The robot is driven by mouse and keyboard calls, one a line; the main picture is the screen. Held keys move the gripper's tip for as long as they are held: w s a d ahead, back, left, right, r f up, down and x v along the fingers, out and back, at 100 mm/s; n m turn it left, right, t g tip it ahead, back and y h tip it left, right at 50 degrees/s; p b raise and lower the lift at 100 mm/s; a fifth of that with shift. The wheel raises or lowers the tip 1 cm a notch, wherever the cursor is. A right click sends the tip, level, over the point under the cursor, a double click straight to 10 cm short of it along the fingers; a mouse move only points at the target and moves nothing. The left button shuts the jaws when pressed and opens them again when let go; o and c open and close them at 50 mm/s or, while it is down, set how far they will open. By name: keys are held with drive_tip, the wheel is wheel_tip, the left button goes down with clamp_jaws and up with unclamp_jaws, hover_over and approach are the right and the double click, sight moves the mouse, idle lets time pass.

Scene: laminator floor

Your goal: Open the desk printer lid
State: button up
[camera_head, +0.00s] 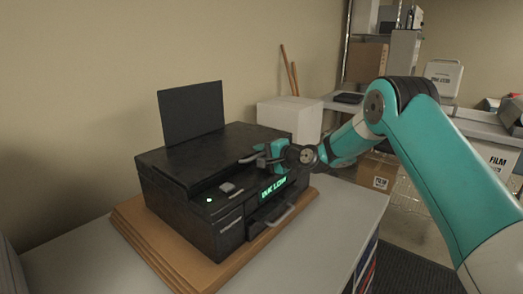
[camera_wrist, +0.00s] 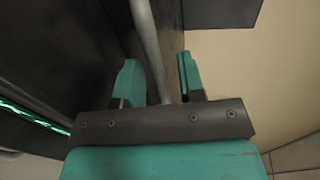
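The black desk printer (camera_head: 225,225) stands on a wooden board on the desk, with "INK LOW" lit green on its front. Its lid (camera_head: 200,155) lies flat and looks shut. My gripper (camera_head: 262,156) is at the right part of the lid's front edge, beside a grey bar handle (camera_head: 247,159). In the wrist view, my gripper (camera_wrist: 160,75) has its two teal fingers apart, with the grey bar (camera_wrist: 148,45) running between them. A gap shows beside the bar, so the fingers do not look closed on it. The exact contact is hidden in the head view.
A wooden board (camera_head: 160,251) lies under the printer. A black panel (camera_head: 191,112) rises at the printer's back, near the wall. A white box (camera_head: 290,117) stands behind to the right. The desk (camera_head: 330,232) is bare at the front right.

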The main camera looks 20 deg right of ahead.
drive_tip(key=shift+w+a, duration=0.15)
drive_tip(key=shift+w, duration=0.05)
clamp_jaws()
